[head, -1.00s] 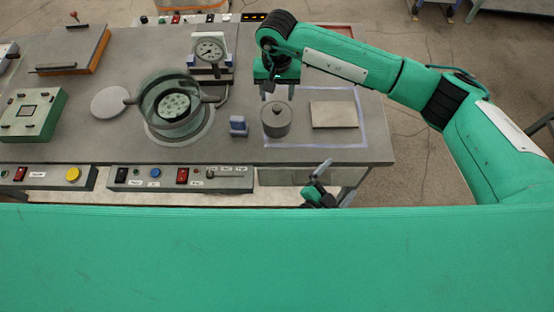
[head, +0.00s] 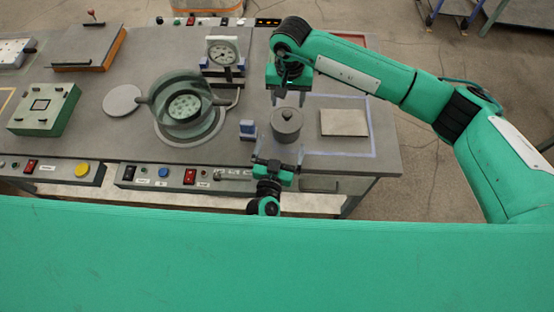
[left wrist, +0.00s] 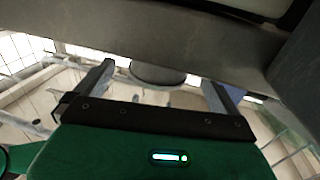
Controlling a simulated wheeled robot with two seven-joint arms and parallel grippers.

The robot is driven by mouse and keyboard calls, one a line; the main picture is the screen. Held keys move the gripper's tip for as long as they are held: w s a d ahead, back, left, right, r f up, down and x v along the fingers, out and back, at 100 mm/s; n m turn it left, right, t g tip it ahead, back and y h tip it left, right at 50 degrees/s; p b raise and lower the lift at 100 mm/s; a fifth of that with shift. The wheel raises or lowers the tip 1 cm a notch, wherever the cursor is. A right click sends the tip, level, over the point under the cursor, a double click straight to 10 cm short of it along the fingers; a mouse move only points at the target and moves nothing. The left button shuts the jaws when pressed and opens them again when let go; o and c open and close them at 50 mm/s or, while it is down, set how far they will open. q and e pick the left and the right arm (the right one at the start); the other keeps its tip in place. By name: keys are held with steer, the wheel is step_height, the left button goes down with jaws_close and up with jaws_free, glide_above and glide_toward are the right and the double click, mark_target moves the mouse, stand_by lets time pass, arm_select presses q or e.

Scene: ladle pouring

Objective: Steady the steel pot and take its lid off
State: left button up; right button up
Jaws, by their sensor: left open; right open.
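The steel pot (head: 285,133) is a small grey cylinder with a knobbed lid (head: 286,115) on it. It stands upright on the grey table, by the left side of a pale outlined square. My left gripper (head: 278,152) is open just in front of the pot, near the table's front edge. It also shows in the left wrist view (left wrist: 160,82) with its fingers apart and nothing gripped. My right gripper (head: 287,98) is open, pointing down, above and just behind the lid. I cannot tell whether either gripper touches the pot.
Farther left is a large glassy pot (head: 181,104) on a round plate. A gauge (head: 224,50) stands behind. A switch panel (head: 180,177) lines the front edge.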

mark_target(284, 138)
arm_select(q)
steer(key=w, duration=0.2)
steer(key=w+d, duration=0.1)
steer(key=w, duration=0.2)
steer(key=shift+w+d, duration=0.1)
steer(key=shift+w, duration=0.25)
